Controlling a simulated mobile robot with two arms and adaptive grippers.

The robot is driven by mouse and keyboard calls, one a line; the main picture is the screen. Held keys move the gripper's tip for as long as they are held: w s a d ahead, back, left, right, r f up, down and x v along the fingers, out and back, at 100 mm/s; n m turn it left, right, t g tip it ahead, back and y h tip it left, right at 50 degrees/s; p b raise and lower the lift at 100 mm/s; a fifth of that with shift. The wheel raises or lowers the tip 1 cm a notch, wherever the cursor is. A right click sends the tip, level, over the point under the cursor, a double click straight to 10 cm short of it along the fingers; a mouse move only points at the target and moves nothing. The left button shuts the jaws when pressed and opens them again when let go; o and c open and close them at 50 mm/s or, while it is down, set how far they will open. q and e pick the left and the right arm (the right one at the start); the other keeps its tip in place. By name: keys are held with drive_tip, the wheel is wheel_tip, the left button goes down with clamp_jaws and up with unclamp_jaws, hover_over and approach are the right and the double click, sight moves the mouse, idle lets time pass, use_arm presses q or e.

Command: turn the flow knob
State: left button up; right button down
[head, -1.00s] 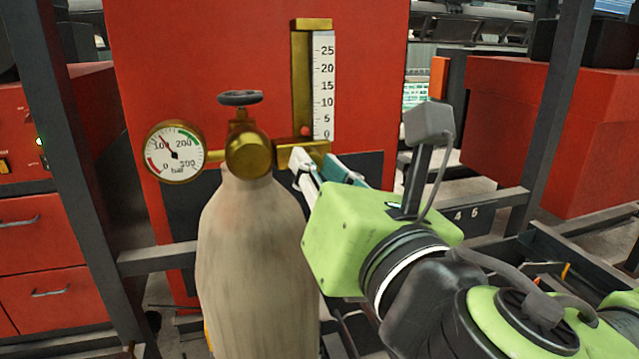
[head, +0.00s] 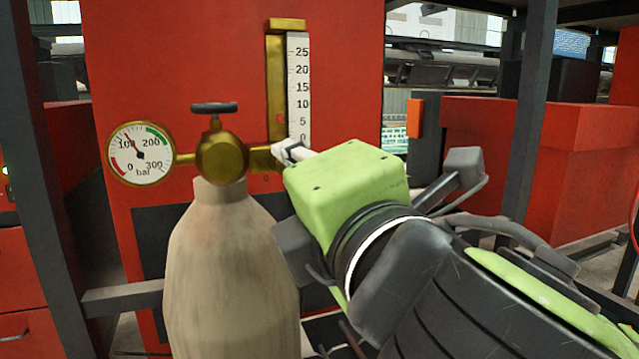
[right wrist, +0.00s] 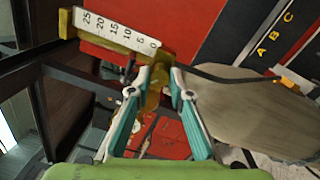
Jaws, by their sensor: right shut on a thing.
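The flow knob is mostly hidden between my right gripper's fingers. A brass part (right wrist: 157,88) shows between them in the right wrist view. My right gripper (head: 287,152) is shut on it at the foot of the flow meter, just right of the brass valve body (head: 222,158). Its teal and white fingers also show in the right wrist view (right wrist: 155,84). The flow meter has a brass frame (head: 275,75) and a white scale (head: 299,85) marked 0 to 25. The round pressure gauge (head: 141,153) reads a little above 100 bar. My left gripper is not in view.
A pale gas cylinder (head: 230,270) stands below the valve, close to my right wrist. A dark handwheel (head: 214,108) tops the valve. A red panel (head: 180,60) is behind. A dark upright post (head: 530,110) stands to the right.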

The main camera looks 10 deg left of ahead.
drive_tip(key=shift+m+b, duration=0.5)
drive_tip(key=shift+m, duration=0.6)
drive_tip(key=shift+r, duration=0.1)
drive_tip(key=c, duration=2)
unclamp_jaws()
drive_tip(key=shift+o, duration=0.8)
drive_tip(key=shift+w+a, duration=0.2)
drive_tip(key=v, duration=0.7)
drive_tip(key=shift+s, duration=0.25)
drive_tip(key=shift+d, duration=0.1)
